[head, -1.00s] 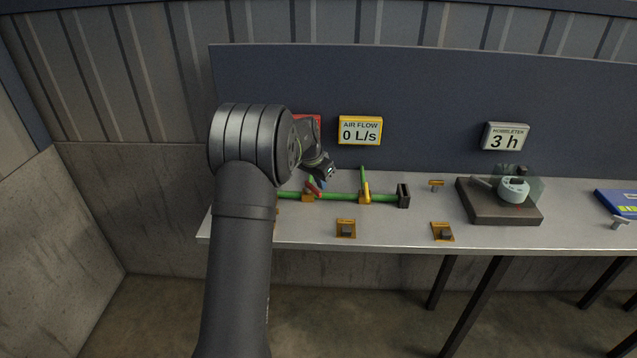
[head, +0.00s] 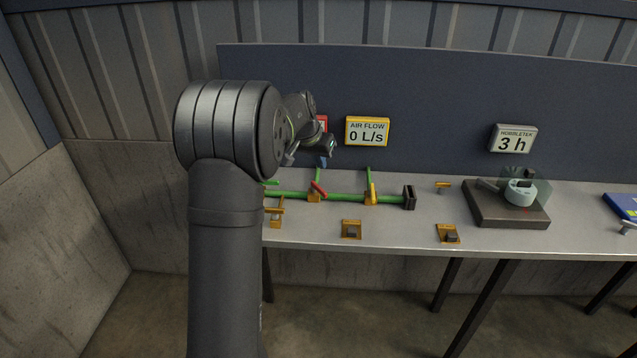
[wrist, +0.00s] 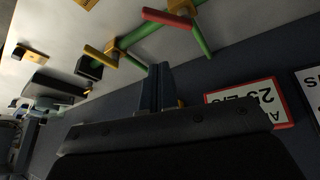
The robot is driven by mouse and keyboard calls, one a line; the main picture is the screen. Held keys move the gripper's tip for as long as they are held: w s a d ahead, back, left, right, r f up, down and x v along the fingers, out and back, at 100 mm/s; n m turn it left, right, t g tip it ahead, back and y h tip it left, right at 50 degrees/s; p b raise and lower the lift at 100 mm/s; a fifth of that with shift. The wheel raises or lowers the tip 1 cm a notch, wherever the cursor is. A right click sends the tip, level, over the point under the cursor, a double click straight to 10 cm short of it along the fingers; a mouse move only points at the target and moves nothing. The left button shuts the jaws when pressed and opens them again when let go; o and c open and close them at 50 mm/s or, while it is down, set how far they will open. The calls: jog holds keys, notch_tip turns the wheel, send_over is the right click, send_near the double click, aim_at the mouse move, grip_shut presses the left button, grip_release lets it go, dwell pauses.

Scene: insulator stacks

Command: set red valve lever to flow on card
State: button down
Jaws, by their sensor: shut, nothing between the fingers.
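The red valve lever (head: 319,189) sits on an orange valve body on the green pipe, slanting across the pipe in the head view. It also shows at the top of the wrist view (wrist: 168,18), beside a green branch. My gripper (head: 323,161) is above and behind the lever, apart from it. In the wrist view its fingers (wrist: 158,85) are together and empty. The red-framed card (head: 321,123) is mostly hidden by my wrist in the head view; in the wrist view it appears upside down (wrist: 248,100) and seems to read 25 L/s.
A yellow lever (head: 372,194) stands on the same pipe to the right. The yellow-framed air flow display (head: 367,131) reads 0 L/s. Orange switch blocks (head: 351,229) lie along the front. A dark base with a pale device (head: 520,193) stands to the right.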

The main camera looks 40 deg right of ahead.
aim_at(320, 192)
jog(key=s+a+f+n+t+h, duration=0.2)
jog(key=s+a+n+t, duration=0.1)
jog(key=a+n, duration=0.75)
jog(key=x, duration=0.9)
jog(key=shift+w+a+f, duration=0.25)
jog(key=shift+a+f, duration=0.05)
jog(key=shift+f, duration=0.05)
jog(key=d, duration=0.3)
jog(key=shift+s+d, duration=0.1)
jog(key=shift+s, duration=0.05)
jog(key=shift+d, duration=0.45)
jog(key=shift+s, duration=0.1)
jog(key=shift+s+d, duration=0.25)
jog(key=shift+d, duration=0.55)
jog(key=shift+a, duration=0.15)
